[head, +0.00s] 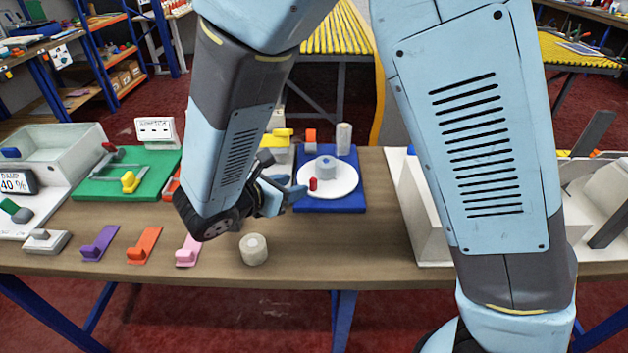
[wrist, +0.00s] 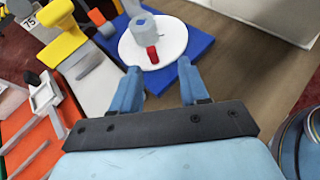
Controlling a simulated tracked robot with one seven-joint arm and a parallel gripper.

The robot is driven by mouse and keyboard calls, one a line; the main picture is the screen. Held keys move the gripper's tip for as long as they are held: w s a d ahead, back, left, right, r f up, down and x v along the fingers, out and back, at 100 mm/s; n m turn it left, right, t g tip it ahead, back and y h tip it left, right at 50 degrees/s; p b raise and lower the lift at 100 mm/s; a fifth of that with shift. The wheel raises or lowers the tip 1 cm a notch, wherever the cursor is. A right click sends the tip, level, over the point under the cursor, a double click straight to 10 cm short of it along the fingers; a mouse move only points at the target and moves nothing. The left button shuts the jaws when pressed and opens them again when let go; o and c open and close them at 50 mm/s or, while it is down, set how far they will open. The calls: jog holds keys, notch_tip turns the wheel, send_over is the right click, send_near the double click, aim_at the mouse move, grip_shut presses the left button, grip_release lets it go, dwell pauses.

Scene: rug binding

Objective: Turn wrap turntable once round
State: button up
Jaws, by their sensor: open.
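The wrap turntable (head: 342,187) is a round white disc on a blue base (head: 349,204), standing on the bench behind and right of my gripper. In the wrist view the disc (wrist: 172,42), grey cylinder (wrist: 146,25) and red knob (wrist: 153,54) lie ahead of my gripper (wrist: 158,82). My gripper (head: 297,190) is open, with the knob beyond and between its fingers, apparently apart from them.
A roll of tape (head: 253,249) stands near the bench's front edge. Purple (head: 99,244), orange (head: 144,246) and pink (head: 188,251) pieces lie left of it. A green board (head: 115,185) is further left, and a white box (head: 425,220) is at right. Bare bench lies in front of the turntable.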

aim_at(311, 181)
jog(key=shift+n+t, duration=0.4)
jog(key=shift+n, duration=0.3)
jog(key=x, duration=0.4)
jog(key=a+f+x, duration=0.1)
jog(key=x, duration=0.7)
jog(key=shift+w+a+f, duration=0.25)
jog(key=shift+w+f, duration=0.1)
jog(key=shift+f, duration=0.15)
jog(key=shift+c, duration=0.3)
grip_shut()
